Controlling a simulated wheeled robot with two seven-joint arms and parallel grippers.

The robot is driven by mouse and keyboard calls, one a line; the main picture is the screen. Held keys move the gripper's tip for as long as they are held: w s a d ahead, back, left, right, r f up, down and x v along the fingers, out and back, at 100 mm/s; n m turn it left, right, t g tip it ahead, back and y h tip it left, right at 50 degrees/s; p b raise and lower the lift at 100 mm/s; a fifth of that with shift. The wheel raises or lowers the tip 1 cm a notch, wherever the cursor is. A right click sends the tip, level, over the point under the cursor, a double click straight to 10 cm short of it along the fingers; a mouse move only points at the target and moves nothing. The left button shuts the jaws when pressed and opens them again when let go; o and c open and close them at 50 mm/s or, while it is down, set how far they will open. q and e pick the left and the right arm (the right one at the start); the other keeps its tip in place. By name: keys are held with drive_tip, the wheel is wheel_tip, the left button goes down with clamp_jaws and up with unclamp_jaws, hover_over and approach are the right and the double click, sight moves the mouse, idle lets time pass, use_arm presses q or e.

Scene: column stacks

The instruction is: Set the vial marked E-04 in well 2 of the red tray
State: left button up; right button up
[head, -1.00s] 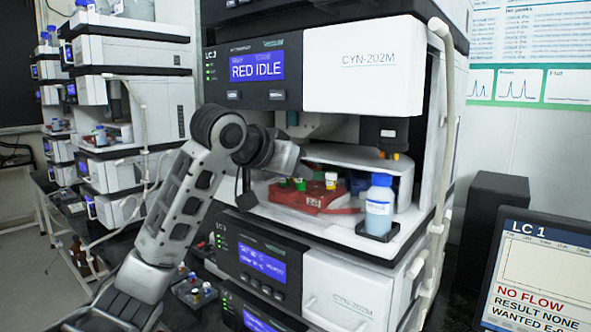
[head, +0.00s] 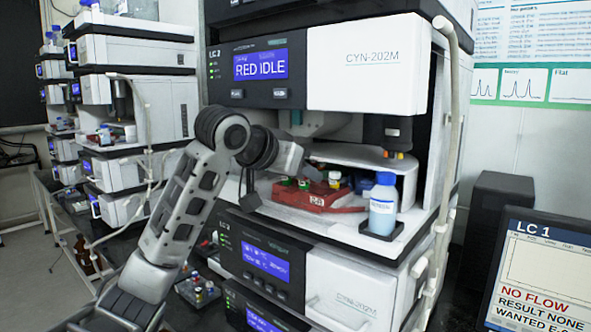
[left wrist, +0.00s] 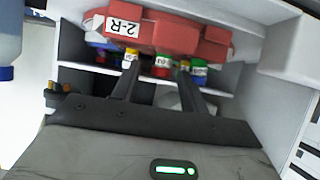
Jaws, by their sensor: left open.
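The red tray (head: 318,198) sits in the open bay of the machine whose screen reads RED IDLE. It also shows at the top of the left wrist view (left wrist: 170,35), with a tag reading 2-R. Several capped vials stand in it: a yellow cap (left wrist: 130,52), a red cap (left wrist: 161,71) and a green cap (left wrist: 198,74). Their labels are too small to read for certain. My left gripper (left wrist: 157,70) is open, its fingers reaching toward the vials on either side of the red-capped one. In the head view its fingertips are unclear. Well numbers cannot be read.
A blue-capped bottle (head: 383,205) stands at the bay's front right corner. A dark injector part (head: 388,135) hangs over the bay's right side. A small rack of vials (head: 198,290) stands low at the left. A monitor (head: 540,270) is at the right.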

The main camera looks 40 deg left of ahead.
use_arm(q)
drive_tip(key=b+v, duration=0.1)
drive_tip(key=v, duration=1.5)
use_arm(e)
drive_tip(key=shift+a+f, duration=0.15)
drive_tip(key=shift+f, duration=0.05)
